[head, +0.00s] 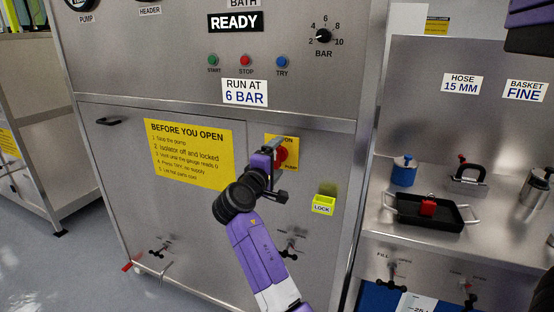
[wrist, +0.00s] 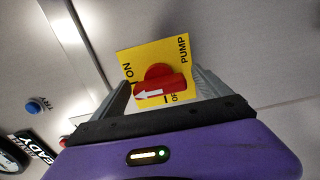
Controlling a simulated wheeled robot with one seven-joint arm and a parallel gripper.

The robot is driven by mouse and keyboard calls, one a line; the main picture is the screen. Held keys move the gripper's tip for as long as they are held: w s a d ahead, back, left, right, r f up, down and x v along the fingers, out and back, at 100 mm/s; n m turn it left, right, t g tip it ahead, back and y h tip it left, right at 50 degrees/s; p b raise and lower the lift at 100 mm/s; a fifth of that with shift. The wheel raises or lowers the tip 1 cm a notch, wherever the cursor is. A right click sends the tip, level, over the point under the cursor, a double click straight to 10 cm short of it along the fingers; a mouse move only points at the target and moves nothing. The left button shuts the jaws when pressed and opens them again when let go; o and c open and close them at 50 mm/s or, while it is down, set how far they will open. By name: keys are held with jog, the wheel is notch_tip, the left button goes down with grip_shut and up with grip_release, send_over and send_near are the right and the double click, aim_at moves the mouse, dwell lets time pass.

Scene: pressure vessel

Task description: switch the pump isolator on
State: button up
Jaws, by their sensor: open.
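The pump isolator is a red rotary handle (head: 282,154) on a yellow plate (head: 295,141) on the steel cabinet front. The OFF mark is partly hidden below the handle. My gripper (wrist: 163,88) is open, with one grey finger on each side of the handle. Contact with it cannot be told. In the head view my gripper (head: 279,165) covers the left part of the plate.
A yellow LOCK holder (head: 323,205) is on the cabinet to the right. A yellow warning sign (head: 190,153) is to the left. Start, stop and try buttons (head: 246,61) sit above. A bench with a black tray (head: 401,209) stands at right.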

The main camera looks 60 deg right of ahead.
jog(key=a, duration=0.7)
jog(key=shift+s+a+b, duration=0.3)
jog(key=shift+a, duration=0.1)
dwell(0.3)
